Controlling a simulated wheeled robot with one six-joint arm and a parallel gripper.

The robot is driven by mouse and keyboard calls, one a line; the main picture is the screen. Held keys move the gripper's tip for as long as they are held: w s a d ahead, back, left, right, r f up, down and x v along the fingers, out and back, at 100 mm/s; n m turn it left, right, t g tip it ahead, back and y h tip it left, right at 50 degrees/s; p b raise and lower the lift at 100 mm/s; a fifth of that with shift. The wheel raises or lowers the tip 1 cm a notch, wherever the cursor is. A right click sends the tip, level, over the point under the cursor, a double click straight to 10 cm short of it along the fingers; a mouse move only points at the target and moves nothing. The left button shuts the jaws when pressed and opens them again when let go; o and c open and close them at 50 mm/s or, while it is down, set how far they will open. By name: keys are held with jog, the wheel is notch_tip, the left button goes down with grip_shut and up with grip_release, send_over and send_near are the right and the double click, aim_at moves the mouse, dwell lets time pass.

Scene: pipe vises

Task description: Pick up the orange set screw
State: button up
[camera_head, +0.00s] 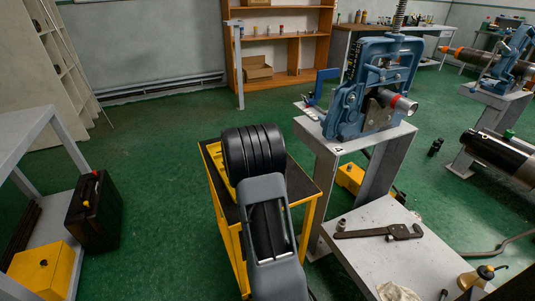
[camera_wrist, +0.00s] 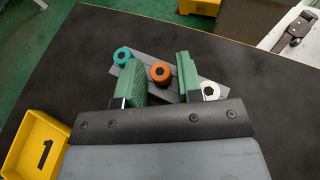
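In the wrist view the orange set screw (camera_wrist: 161,73) sits with its dark hex socket facing up on a grey holder bar (camera_wrist: 169,92). A teal screw (camera_wrist: 122,55) is at the bar's left end and a white screw (camera_wrist: 210,91) at its right end. My gripper (camera_wrist: 159,61) is open, its green fingers on either side of the orange screw. A narrow gap shows by the right finger. Whether the fingertips are down at the screw's height is hard to tell. In the head view my arm hides the screws.
The bar lies on the black top of a yellow cart (camera_head: 303,178). A yellow bin marked 1 (camera_wrist: 35,144) is left of my gripper. A blue pipe vise (camera_head: 374,85) on a stand and a grey table (camera_head: 365,260) with a wrench (camera_head: 375,233) are to the right.

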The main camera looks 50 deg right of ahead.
jog(key=shift+f, duration=0.15)
jog(key=shift+c, duration=0.2)
grip_shut()
